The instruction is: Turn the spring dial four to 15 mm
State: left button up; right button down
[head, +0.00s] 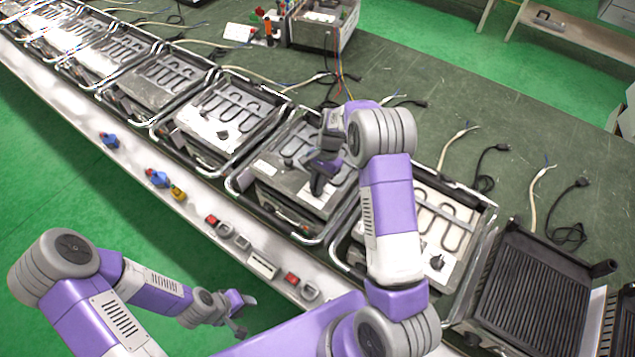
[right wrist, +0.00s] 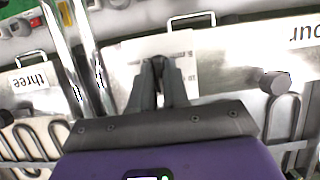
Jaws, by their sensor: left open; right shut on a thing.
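My right gripper (head: 322,178) is low over the front part of a heating-element unit (head: 270,168) in the head view. In the right wrist view the right gripper (right wrist: 159,68) is shut on a small dark part, apparently spring dial four, in front of a white scale plate (right wrist: 184,47). The fingers hide most of the dial, and its mm reading is not legible. A label ending in "our" (right wrist: 303,32) shows upside down on the same unit, with a grey knob (right wrist: 274,83) beside it. My left gripper (head: 238,312) is open and empty, off the bench.
Similar units stand in a row on both sides. The neighbouring one has an upside-down label "three" (right wrist: 28,80). Metal frame bars (right wrist: 72,50) run between them. Switches (head: 222,228) line the bench's front rail. A black ribbed grill (head: 530,295) stands at right.

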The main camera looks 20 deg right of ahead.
jog(key=shift+w, duration=0.1)
jog(key=c, duration=1.1)
grip_release()
jog(key=shift+r, duration=0.15)
jog(key=v, duration=0.7)
jog(key=shift+d+r, duration=0.1)
jog(key=shift+r, duration=0.1)
